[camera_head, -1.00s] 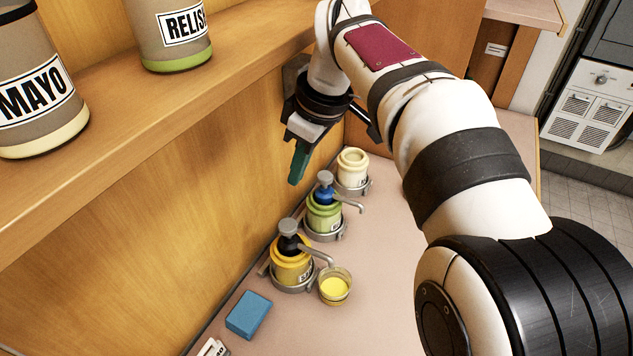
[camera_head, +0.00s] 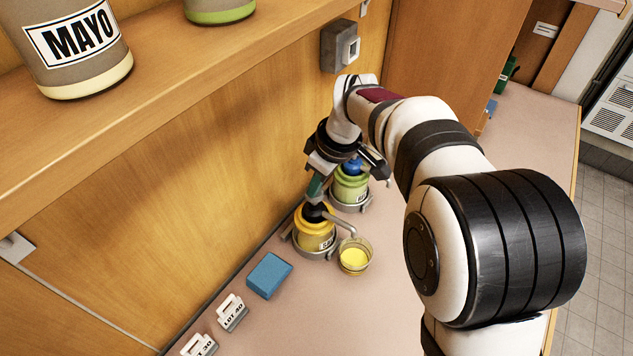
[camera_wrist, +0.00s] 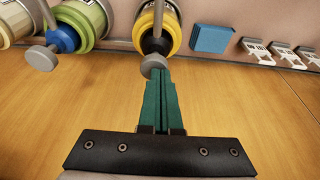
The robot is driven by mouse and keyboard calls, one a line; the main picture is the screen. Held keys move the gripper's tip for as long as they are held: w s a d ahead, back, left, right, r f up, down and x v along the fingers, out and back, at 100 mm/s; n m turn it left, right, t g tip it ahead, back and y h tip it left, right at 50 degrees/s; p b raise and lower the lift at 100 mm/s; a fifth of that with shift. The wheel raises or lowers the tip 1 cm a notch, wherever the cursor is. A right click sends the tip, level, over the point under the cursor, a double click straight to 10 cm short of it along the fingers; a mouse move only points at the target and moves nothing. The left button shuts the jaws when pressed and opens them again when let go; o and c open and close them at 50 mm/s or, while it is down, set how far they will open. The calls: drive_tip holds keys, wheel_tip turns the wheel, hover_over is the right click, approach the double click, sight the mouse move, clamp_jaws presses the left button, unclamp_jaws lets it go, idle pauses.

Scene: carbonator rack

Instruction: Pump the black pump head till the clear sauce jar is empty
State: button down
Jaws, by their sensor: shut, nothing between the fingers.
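The black pump head (camera_head: 314,213) sits on a yellow-banded jar (camera_head: 314,235) held in a metal ring on the counter. Its grey round cap shows in the wrist view (camera_wrist: 153,62), above the black collar (camera_wrist: 155,43). My gripper (camera_head: 313,196) is shut and empty, its green fingers pointing down at the cap. In the wrist view the fingertips are at the cap's edge; I cannot tell whether they touch it. The spout reaches over a small clear cup (camera_head: 355,260) holding yellow sauce. The sauce level inside the jar cannot be seen.
A green-banded jar (camera_head: 350,190) with a blue pump stands close behind. A cream jar (camera_wrist: 18,22) shows in the wrist view. A blue block (camera_head: 269,275) and lot tags (camera_head: 232,312) lie in front. The wooden wall and shelf (camera_head: 170,95) bound the left.

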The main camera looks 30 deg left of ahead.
drive_tip(key=shift+f, duration=1.3)
wheel_tip(320, 180, up, 4)
drive_tip(key=shift+r, duration=0.25)
drive_tip(key=v, duration=0.9)
drive_tip(key=shift+r, duration=0.35)
drive_tip(key=shift+d, duration=0.1)
